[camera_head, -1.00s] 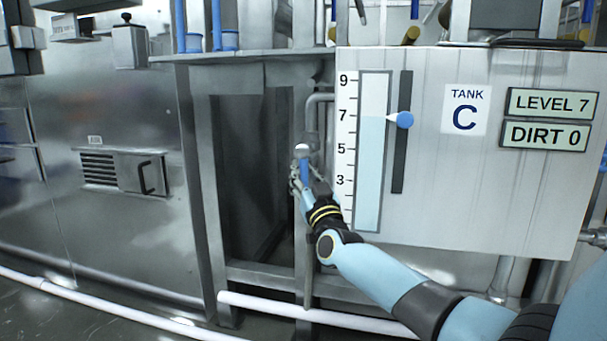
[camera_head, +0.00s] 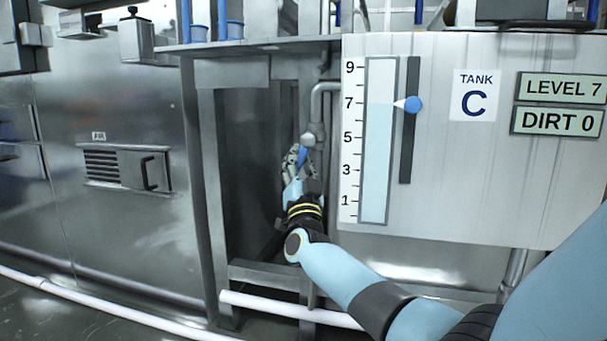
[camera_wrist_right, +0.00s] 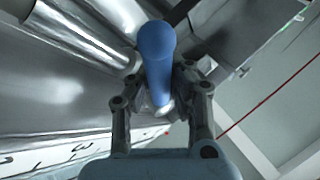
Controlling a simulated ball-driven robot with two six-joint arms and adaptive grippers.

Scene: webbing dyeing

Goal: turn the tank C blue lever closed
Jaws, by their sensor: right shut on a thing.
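The blue lever (camera_head: 301,157) sits on the grey pipe valve just left of the tank C panel (camera_head: 470,190). It slants down and to the left from the valve body (camera_head: 310,137). My right gripper (camera_head: 296,165) is shut around the lever. In the right wrist view, the lever's rounded blue end (camera_wrist_right: 155,62) sticks out between the fingers of my right gripper (camera_wrist_right: 162,90). The fingers partly hide the lever's base. My left gripper is not in view.
Displays read LEVEL 7 (camera_head: 563,88) and DIRT 0 (camera_head: 557,121). A metal frame post (camera_head: 211,190) stands to the left, with a dark recess between. A white pipe (camera_head: 285,309) runs low in front.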

